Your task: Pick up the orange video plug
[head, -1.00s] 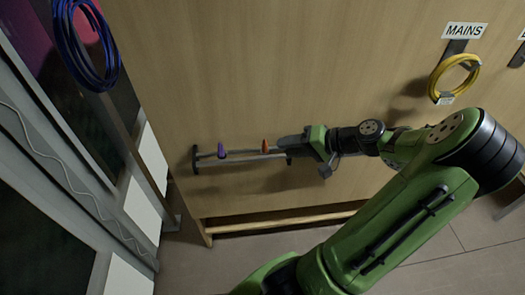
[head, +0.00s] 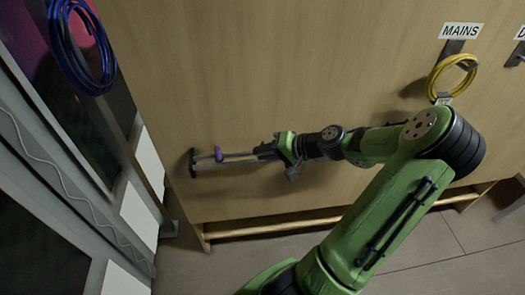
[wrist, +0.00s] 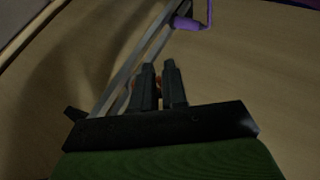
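The orange video plug (wrist: 161,82) shows only as a sliver of orange between my two fingers in the wrist view; the rest is hidden by them. In the head view my gripper covers the place on the rail where the plug was. My gripper (head: 264,151) is at the wall rail, pointing left along it. In the wrist view its fingers (wrist: 160,68) are close together with a narrow gap, and appear shut on the plug. Whether the plug is still in contact with the rail is hidden.
A purple plug (head: 218,154) sits on the rail (head: 194,164) to the left of my gripper; it also shows in the wrist view (wrist: 188,23). A blue cable coil (head: 82,45) hangs upper left. A yellow coil (head: 432,82) hangs under the MAINS label (head: 460,31).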

